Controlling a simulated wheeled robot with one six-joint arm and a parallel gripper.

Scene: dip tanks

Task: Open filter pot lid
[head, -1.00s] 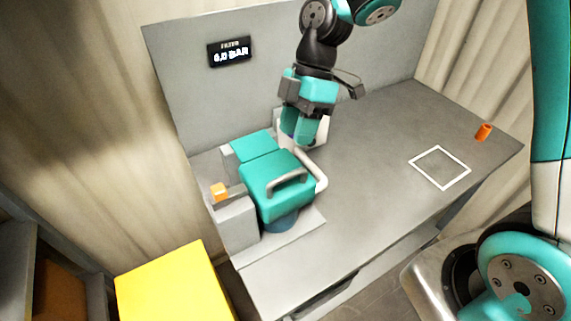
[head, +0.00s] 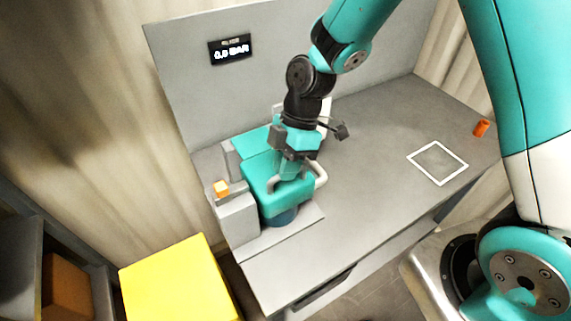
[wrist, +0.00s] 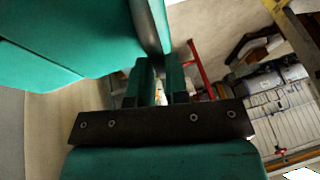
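The filter pot (head: 282,217) stands at the left of the bench with its teal lid (head: 262,203) lying closed on top. The lid has a grey bar handle (head: 272,187), partly hidden by my gripper. My gripper (head: 285,180) points down over the lid, its fingertips at the handle. In the wrist view, the teal lid (wrist: 70,40) fills the upper left, and a grey bar (wrist: 147,25) runs down toward my gripper's fingers (wrist: 160,68). A narrow gap shows between the fingers. I cannot tell whether they grip the handle.
A pale curved bar (head: 320,175) stands right beside the lid. A wall display (head: 230,50) reads about 0.5 BAR, blurred. A white square outline (head: 438,163) and orange cylinder (head: 481,128) lie right. Yellow box (head: 180,285) front left.

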